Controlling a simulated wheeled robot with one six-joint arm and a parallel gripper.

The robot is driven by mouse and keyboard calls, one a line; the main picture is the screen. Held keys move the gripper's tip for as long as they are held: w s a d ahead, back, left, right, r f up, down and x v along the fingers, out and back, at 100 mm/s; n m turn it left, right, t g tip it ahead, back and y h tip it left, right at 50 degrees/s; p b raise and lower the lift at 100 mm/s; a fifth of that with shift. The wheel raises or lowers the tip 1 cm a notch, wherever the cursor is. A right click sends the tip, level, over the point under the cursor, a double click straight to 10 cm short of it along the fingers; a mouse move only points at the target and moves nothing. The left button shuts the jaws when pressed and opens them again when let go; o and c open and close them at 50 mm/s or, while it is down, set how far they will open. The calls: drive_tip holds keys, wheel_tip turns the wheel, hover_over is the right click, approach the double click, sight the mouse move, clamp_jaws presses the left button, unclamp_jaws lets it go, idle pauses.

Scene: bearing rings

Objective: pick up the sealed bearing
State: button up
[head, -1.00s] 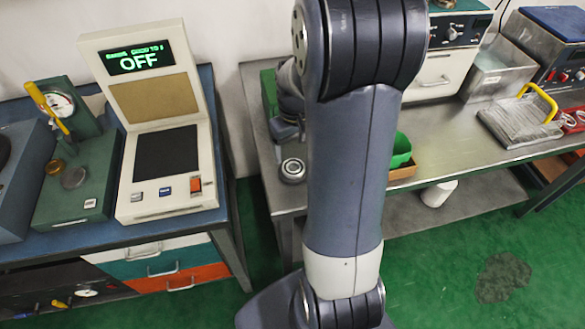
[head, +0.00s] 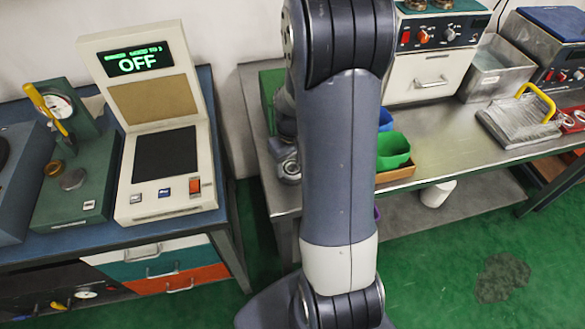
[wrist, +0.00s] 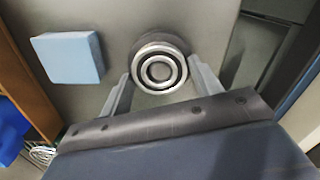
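The bearing (wrist: 160,68) is a round silver ring with dark inner rings, lying on the grey metal surface in the wrist view. My gripper (wrist: 159,76) is open, with one finger on each side of the bearing's near part. I cannot tell whether the fingers touch it or how high they are. In the head view the bearing (head: 290,171) is small at the left end of the steel bench, partly covered by my wrist. Whether it is sealed is not clear.
A light blue block (wrist: 68,58) lies left of the bearing. On the steel bench (head: 440,135) are a green bin (head: 392,150), a white machine (head: 430,75) and a plate with a yellow handle (head: 520,120). A beige tester reading OFF (head: 165,150) stands on the left bench.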

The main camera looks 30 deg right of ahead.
drive_tip(key=c, duration=0.6)
drive_tip(key=shift+r, duration=0.1)
